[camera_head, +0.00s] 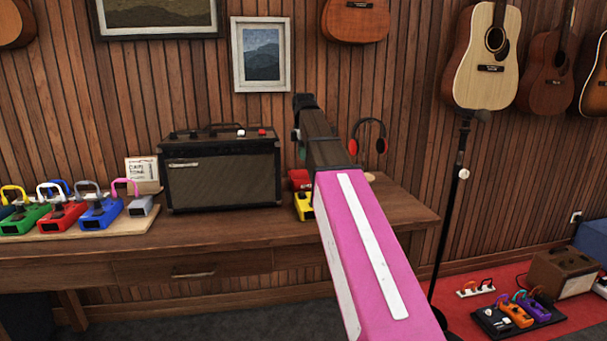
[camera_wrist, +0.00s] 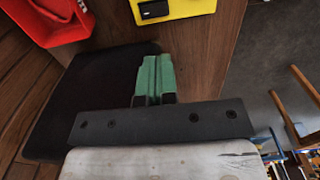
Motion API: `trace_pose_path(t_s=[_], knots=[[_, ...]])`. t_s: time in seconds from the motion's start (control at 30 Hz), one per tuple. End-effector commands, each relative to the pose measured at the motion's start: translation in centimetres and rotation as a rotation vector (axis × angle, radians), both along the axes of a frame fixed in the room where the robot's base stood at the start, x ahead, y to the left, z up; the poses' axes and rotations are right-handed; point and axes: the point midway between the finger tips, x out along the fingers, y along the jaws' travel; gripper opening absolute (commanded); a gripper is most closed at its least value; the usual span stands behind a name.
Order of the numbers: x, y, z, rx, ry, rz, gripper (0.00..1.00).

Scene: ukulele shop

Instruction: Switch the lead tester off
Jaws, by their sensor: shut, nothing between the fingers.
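No label marks a lead tester, so I cannot tell for sure which thing it is. A yellow box (camera_head: 304,206) and a red box (camera_head: 299,178) sit on the table just right of the amplifier, partly behind my arm. In the wrist view the yellow box (camera_wrist: 195,6) has a black part on it, and the red box (camera_wrist: 62,28) has a dark recess; both are cut off by the frame. My gripper (camera_wrist: 157,58) has green fingers, shut and empty. It is over a dark rounded slab (camera_wrist: 85,90), short of both boxes in the picture. No switch position is readable.
The dark amplifier (camera_head: 222,176) stands on the wooden table (camera_head: 240,228), with red and white parts on top. Several coloured pedals (camera_head: 62,217) fill the board at left. Red headphones (camera_head: 370,138) hang behind my arm.

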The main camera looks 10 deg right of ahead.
Motion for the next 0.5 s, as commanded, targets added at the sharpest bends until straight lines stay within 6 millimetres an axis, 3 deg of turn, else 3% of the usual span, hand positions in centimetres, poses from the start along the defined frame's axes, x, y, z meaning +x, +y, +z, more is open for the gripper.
trace_pose_path(t_s=[0.5], knots=[[-0.2, 0.0, -8.2, 0.0, 0.002, 0.0, 0.0]])
